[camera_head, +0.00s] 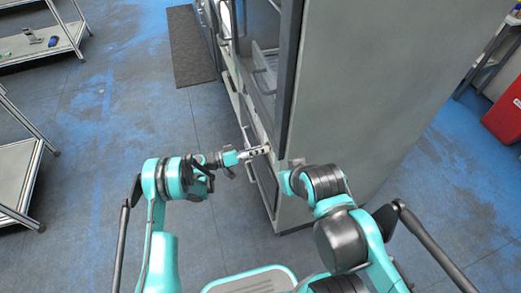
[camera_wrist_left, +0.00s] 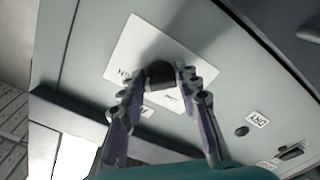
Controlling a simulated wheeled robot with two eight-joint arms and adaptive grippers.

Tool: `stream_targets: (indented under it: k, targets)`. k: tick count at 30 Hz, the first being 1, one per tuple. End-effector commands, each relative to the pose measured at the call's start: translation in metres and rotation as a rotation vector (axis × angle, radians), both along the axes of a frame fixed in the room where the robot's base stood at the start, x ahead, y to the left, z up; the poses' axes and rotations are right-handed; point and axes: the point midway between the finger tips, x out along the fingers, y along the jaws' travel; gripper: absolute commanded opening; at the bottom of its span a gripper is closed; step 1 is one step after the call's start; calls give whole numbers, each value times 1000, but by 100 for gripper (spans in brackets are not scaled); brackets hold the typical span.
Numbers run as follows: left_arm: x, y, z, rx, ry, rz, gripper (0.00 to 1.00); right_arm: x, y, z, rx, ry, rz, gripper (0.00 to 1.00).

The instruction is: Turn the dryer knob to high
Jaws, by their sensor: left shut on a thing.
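A dark round knob (camera_wrist_left: 160,75) sits on a white label plate (camera_wrist_left: 130,50) on the grey dryer panel (camera_wrist_left: 90,25) in the left wrist view. My left gripper (camera_wrist_left: 162,84) is shut on the knob, with one finger on each side of it. In the head view my left gripper (camera_head: 260,151) reaches the front of the tall grey dryer (camera_head: 345,90). The knob is hidden there. Most lettering on the plate is covered or too small to read.
Shelf carts (camera_head: 45,45) stand at the left. A dark mat (camera_head: 190,45) lies at the back. A red bin (camera_head: 505,110) is at the right. The floor left of the dryer is clear.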

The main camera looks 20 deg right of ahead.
Motion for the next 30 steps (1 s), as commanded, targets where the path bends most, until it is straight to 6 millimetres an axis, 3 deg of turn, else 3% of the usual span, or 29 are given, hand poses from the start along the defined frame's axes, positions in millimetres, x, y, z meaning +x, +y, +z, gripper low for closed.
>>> stream_targets:
  k: [4,5,6,15,19,30]
  targets:
    - [0,0,-1,3,-1,-1,3,0,0,0,0,0,0,0]
    - [0,0,-1,2,-1,-1,40,0,0,0,0,0,0,0]
    - [0,0,-1,2,-1,-1,51,0,0,0,0,0,0,0]
    - [0,0,0,1,0,0,52,0,0,0,0,0,0,0]
    - [1,9,0,1,1,2,52,0,0,0,0,0,0,0]
    - [-2,85,-1,1,0,4,52,0,0,0,0,0,0,0]
